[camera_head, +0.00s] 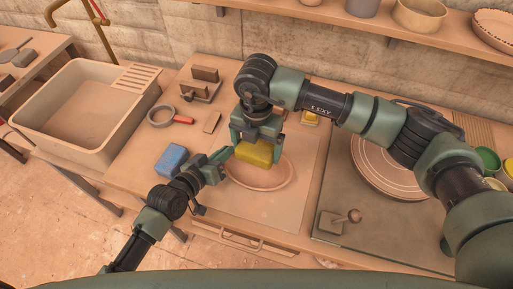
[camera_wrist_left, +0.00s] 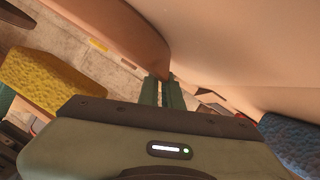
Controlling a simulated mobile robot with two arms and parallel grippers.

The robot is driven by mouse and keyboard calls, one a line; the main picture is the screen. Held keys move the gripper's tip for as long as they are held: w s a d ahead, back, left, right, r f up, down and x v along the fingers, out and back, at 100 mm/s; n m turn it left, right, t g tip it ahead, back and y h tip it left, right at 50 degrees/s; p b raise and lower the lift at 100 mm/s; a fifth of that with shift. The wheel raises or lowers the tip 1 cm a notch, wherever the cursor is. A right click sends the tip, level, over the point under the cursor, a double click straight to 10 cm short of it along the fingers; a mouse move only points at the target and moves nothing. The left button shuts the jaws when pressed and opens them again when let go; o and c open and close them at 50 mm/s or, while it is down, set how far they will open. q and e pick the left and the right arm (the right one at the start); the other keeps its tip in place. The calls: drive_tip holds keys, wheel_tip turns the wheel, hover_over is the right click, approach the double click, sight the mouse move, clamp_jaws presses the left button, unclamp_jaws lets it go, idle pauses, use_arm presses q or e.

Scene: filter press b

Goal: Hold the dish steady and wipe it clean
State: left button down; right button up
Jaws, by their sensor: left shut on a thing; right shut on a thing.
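The dish (camera_head: 262,179) is a shallow tan oval lying on a pale board on the worktop. My left gripper (camera_head: 226,157) is at its left rim, and in the left wrist view the closed fingers (camera_wrist_left: 163,92) pinch the brown rim of the dish (camera_wrist_left: 135,38). My right gripper (camera_head: 256,142) points down and is shut on a yellow sponge (camera_head: 254,154), held over the far part of the dish. The sponge also shows in the left wrist view (camera_wrist_left: 52,84). I cannot tell whether it touches the dish. The sponge and gripper hide the dish's far edge.
A blue sponge (camera_head: 171,161) lies left of the dish. A red-handled magnifier (camera_head: 163,116) and a small wooden rack (camera_head: 202,86) are behind it. A sink (camera_head: 83,107) stands at the left. A round striped plate (camera_head: 382,172) lies on a dark mat at the right.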

use_arm(q)
drive_tip(key=c, duration=1.5)
unclamp_jaws()
drive_tip(key=v, duration=1.2)
drive_tip(key=shift+w, duration=0.1)
